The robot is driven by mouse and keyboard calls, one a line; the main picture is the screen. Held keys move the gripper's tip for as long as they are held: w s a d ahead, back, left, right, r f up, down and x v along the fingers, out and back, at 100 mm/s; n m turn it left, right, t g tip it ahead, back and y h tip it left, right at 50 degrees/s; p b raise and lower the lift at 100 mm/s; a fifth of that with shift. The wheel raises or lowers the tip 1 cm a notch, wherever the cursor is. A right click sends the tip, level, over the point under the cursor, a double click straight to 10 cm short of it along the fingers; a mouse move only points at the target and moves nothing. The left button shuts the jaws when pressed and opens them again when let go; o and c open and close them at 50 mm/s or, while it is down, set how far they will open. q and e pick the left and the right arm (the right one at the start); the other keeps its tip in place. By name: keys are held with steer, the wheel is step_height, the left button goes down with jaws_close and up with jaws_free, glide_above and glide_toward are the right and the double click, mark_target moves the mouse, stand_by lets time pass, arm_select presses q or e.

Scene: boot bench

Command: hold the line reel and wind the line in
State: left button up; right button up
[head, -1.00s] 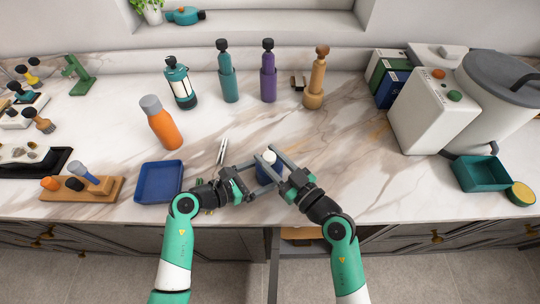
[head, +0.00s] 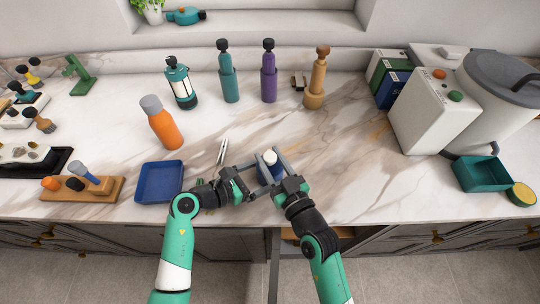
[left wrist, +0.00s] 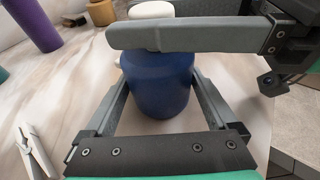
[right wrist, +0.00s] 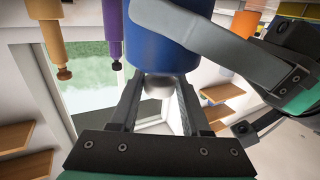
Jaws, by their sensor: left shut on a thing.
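The line reel (head: 272,171) is a dark blue cylinder with a white knob on top, upright at the counter's front middle. My left gripper (head: 259,182) is shut on its blue body. In the left wrist view the reel (left wrist: 160,82) sits between my left fingers, its lower side partly hidden. My right gripper (head: 273,163) is over the reel's top, its fingers apart on either side of the white knob (right wrist: 160,85). I cannot tell whether either finger touches the knob. One right finger crosses the left wrist view in front of the knob (left wrist: 151,11).
A blue tray (head: 159,182) lies left of the grippers. A white clothespin-like tool (head: 222,151) lies just behind the left gripper. An orange bottle (head: 162,123) stands farther back left. The counter right of the reel is clear up to the white box (head: 432,110).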

steer(key=o, duration=0.3)
steer(key=shift+r, duration=0.1)
steer(key=shift+o, duration=0.2)
steer(key=v, duration=1.2)
